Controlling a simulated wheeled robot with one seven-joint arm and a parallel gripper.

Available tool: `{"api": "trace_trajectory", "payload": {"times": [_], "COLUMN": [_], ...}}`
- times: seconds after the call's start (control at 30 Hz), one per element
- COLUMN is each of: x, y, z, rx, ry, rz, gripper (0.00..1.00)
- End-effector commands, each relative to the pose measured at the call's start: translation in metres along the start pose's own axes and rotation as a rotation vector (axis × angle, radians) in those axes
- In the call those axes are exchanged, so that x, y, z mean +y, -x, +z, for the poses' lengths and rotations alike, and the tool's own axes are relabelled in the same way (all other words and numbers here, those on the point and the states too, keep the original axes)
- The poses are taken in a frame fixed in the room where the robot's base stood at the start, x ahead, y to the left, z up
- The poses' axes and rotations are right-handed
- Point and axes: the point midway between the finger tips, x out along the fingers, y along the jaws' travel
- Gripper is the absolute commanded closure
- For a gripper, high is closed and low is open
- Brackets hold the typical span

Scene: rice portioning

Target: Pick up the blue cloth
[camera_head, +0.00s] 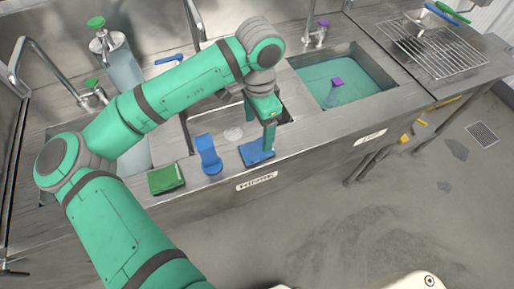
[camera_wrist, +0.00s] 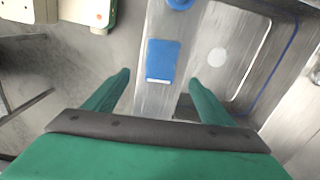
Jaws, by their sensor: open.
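The blue cloth (camera_head: 257,153) lies flat and folded on the steel counter strip in front of the middle sink. In the wrist view the blue cloth (camera_wrist: 162,60) sits ahead of and between the two fingers, with a thin pale line near its lower edge. My gripper (camera_head: 268,140) is above the cloth in the head view, and one finger overlaps part of it. In the wrist view my gripper (camera_wrist: 158,82) is open, with nothing between its fingers. I cannot tell from these frames whether a fingertip touches the cloth.
The middle sink (camera_head: 205,122) is behind. A sink of teal liquid (camera_head: 345,85) is to the right, with a wire rack (camera_head: 430,48) beyond.

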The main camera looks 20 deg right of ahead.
Motion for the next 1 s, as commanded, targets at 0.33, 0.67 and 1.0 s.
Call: {"api": "trace_trajectory", "payload": {"times": [0.33, 0.67, 1.0], "x": [0.000, -0.002, -0.003], "y": [-0.041, -0.077, -0.094], "z": [-0.001, 0.002, 0.001], "rx": [0.003, 0.003, 0.005], "ry": [-0.002, -0.003, -0.003], "rz": [0.000, 0.001, 0.000], "gripper": [0.23, 0.23, 0.23]}}
